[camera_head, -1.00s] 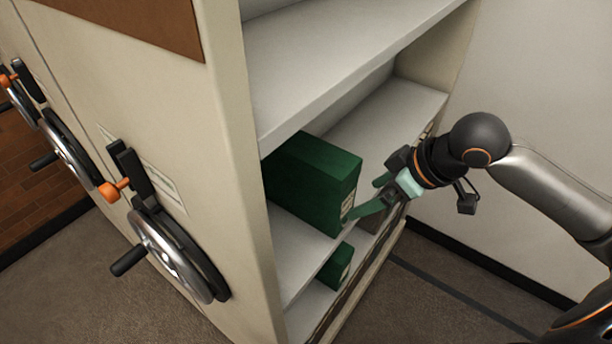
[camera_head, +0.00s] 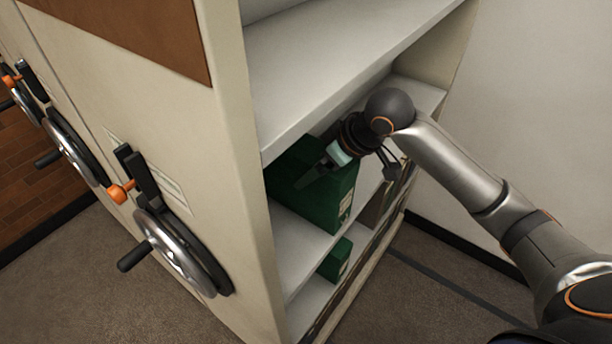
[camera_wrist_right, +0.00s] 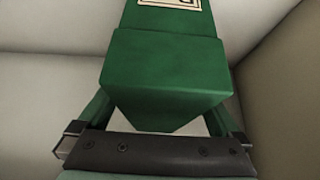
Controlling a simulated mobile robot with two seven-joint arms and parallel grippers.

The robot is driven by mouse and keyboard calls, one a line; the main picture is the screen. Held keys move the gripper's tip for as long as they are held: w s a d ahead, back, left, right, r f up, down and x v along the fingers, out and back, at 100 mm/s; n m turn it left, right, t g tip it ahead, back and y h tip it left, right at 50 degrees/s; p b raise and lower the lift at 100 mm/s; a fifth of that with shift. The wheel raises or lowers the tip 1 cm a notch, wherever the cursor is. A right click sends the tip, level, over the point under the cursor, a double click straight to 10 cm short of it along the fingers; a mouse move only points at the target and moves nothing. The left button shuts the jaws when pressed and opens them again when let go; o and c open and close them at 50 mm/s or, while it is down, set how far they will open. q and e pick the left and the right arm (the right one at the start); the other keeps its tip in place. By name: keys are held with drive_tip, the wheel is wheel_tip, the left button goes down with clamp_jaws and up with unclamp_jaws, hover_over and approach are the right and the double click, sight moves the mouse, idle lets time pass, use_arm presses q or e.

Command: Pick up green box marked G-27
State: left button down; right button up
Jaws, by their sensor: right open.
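A large green box (camera_head: 325,207) stands on the middle shelf of the open unit, with a small pale label on its front face too small to read. In the right wrist view the green box (camera_wrist_right: 165,75) fills the middle, with part of a framed label at the top edge. My right gripper (camera_head: 310,178) is at the box's upper part, and its arm hides some of the box. The right gripper (camera_wrist_right: 160,115) is open, one finger on each side of the box; I cannot tell whether they touch it. My left gripper is not in view.
A smaller green box (camera_head: 337,260) sits on the shelf below. A brown item (camera_head: 373,212) stands right of the large box. The upper shelf (camera_head: 335,75) hangs close above my right wrist. Cabinet handwheels (camera_head: 180,250) are at the left.

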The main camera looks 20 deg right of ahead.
drive_tip(key=w+a, duration=0.1)
drive_tip(key=w, duration=0.1)
drive_tip(key=w+a+f, duration=0.1)
drive_tip(key=w, duration=0.1)
drive_tip(key=shift+a+p, duration=0.2)
drive_tip(key=shift+p, duration=0.15)
clamp_jaws()
drive_tip(key=shift+r, duration=0.15)
idle(0.4)
